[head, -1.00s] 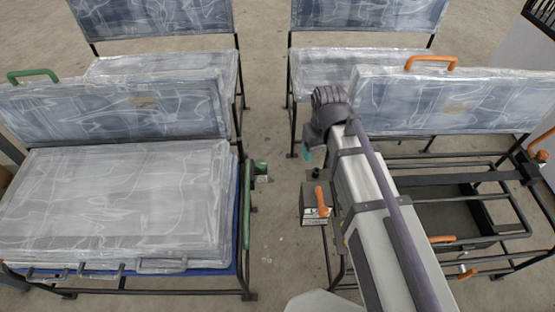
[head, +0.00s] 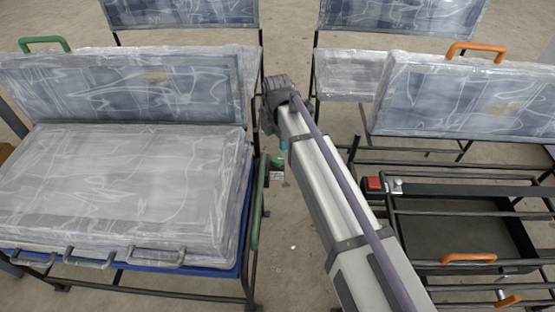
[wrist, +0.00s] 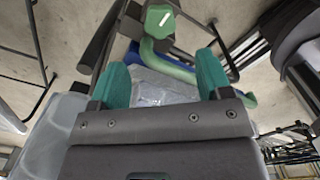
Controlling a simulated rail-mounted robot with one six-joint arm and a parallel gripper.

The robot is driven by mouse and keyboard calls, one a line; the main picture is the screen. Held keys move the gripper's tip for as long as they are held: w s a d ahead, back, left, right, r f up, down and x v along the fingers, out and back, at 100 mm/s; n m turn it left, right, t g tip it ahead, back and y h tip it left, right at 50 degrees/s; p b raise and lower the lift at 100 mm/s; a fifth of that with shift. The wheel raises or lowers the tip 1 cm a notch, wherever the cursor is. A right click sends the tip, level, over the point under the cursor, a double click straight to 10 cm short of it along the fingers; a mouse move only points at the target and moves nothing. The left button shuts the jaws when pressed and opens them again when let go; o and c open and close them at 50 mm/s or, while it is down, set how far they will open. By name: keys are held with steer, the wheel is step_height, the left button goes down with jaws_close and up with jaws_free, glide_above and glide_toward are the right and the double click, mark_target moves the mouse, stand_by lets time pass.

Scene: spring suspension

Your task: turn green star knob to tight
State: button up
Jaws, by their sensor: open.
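The green star knob (wrist: 158,20) is at the top of the wrist view, its green face carrying a white mark. It sits beyond my fingertips and apart from them. In the head view, the green knob area (head: 277,160) is at the right side of the left bench, small and partly hidden. My gripper (wrist: 162,78) is open, with teal fingers spread and nothing clearly between them. In the head view, a teal fingertip of my gripper (head: 284,146) shows just above and right of the knob area.
A green curved bar (wrist: 180,68) lies below the knob in the wrist view. The left bench (head: 130,190) has wrapped cushions and a dark frame. The right bench frame (head: 470,190) is bare, with orange handles and a dark tray. Open floor lies between the benches.

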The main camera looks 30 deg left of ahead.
mark_target(277, 158)
step_height(277, 158, down, 10)
steer(key=b, duration=0.8)
steer(key=shift+r, duration=0.3)
steer(key=shift+c, duration=0.5)
steer(key=c, duration=0.8)
steer(key=shift+c, duration=0.2)
